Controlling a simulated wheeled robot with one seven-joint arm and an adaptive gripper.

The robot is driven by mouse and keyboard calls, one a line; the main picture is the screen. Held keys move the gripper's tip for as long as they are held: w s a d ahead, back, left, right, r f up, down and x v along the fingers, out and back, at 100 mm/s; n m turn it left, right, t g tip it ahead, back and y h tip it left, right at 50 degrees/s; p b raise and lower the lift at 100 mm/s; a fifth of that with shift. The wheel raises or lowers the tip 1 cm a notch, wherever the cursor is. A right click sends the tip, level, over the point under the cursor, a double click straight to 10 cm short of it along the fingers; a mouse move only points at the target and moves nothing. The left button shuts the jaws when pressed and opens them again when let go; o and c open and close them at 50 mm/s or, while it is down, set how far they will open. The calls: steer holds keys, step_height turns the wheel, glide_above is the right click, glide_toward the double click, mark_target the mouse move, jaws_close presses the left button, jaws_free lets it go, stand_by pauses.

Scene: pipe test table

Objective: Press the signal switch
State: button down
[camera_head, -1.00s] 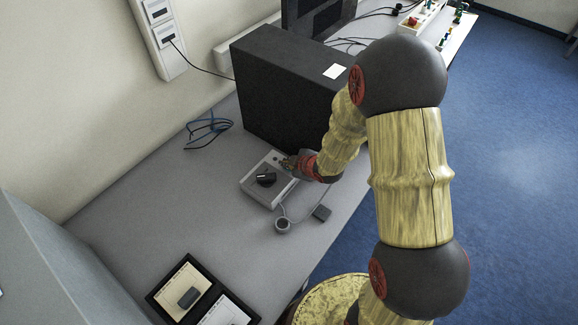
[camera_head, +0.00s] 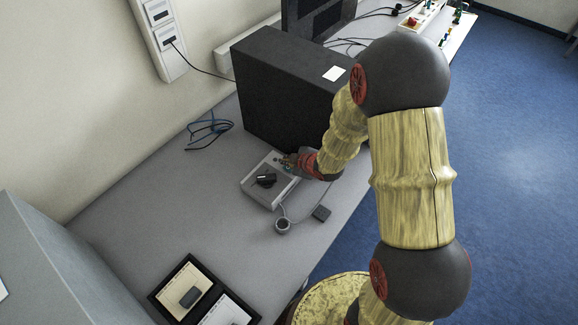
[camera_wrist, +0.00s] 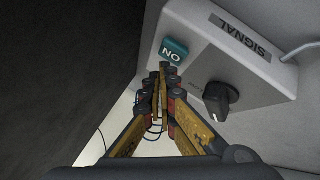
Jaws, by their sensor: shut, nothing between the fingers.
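The signal box (camera_head: 257,190) is a light grey box on the table, left of my gripper in the head view. In the wrist view the box (camera_wrist: 264,103) carries a "SIGNAL" label (camera_wrist: 239,38), a teal "ON" switch (camera_wrist: 173,51) and a black rotary knob (camera_wrist: 219,98). My gripper (camera_wrist: 163,68) is shut and empty, its fingertips just below the ON switch in the picture. I cannot tell whether they touch it. In the head view my gripper (camera_head: 287,161) is at the box's upper right corner, and its tips partly hide that area.
A large black case (camera_head: 285,90) stands close behind the box. Blue cables (camera_head: 208,129) lie at the left. A dark-framed tray (camera_head: 161,290) lies at the front.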

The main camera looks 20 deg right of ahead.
mark_target(288, 168)
steer(key=shift+r+p, duration=2.1)
steer(key=shift+r, duration=0.45)
